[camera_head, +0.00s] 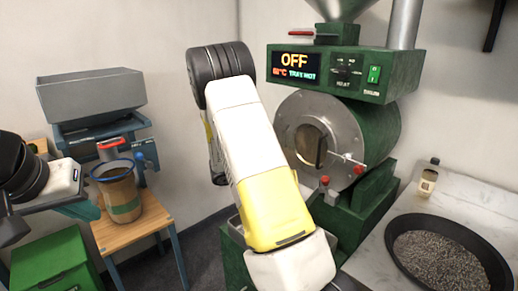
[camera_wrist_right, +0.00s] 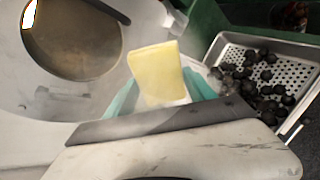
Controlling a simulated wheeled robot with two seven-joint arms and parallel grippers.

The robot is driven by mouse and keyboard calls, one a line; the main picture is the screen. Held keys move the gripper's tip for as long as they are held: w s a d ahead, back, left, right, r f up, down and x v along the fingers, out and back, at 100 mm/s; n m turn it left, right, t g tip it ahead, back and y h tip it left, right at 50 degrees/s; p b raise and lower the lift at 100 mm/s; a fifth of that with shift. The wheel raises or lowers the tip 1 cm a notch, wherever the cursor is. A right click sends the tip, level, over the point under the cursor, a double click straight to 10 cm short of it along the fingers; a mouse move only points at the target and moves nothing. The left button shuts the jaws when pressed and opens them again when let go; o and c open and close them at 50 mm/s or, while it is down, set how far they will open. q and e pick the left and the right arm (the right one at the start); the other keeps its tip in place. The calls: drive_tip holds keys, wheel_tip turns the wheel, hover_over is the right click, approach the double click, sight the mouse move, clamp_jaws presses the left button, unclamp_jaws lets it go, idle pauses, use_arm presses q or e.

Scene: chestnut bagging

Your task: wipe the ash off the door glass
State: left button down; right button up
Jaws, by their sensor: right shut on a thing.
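The round door glass (camera_wrist_right: 75,40) is in the upper left of the right wrist view, brownish and hazy in its metal door. It also shows in the head view (camera_head: 309,146) on the green roaster's front. My right gripper (camera_wrist_right: 160,98) is shut on a yellow sponge (camera_wrist_right: 156,66) between its teal fingers. The sponge is to the right of the glass; I cannot tell whether it touches the door. In the head view my right arm hides that gripper and the sponge. My left gripper (camera_head: 88,204) is at the left, near a blue-rimmed container; its finger gap is unclear.
The container (camera_head: 122,196) stands on a wooden stool (camera_head: 151,221). A perforated metal tray (camera_wrist_right: 229,52) with several dark chestnuts lies right of the sponge. A black pan (camera_head: 400,222) of small grey bits and a small bottle (camera_head: 428,180) stand on the right counter. A green bin (camera_head: 55,262) is lower left.

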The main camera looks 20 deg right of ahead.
sight(294, 140)
drive_tip(key=w+d+r+n+t+h, duration=0.1)
drive_tip(key=w+r+n+t+h, duration=0.25)
drive_tip(key=w+r+t, duration=0.4)
drive_tip(key=shift+n+g+y, duration=0.35)
drive_tip(key=shift+g+y, duration=0.1)
drive_tip(key=shift+g, duration=0.5)
drive_tip(key=shift+w+d+r, duration=0.35)
drive_tip(key=shift+w+d, duration=0.15)
drive_tip(key=shift+d, duration=0.45)
drive_tip(key=shift+w+d+r, duration=0.3)
drive_tip(key=shift+w+d, duration=0.15)
drive_tip(key=shift+d, duration=0.45)
drive_tip(key=shift+w+d+r, duration=0.35)
drive_tip(key=shift+w+d, duration=0.15)
drive_tip(key=shift+d, duration=0.45)
drive_tip(key=shift+w+d, duration=0.25)
drive_tip(key=shift+d, duration=0.35)
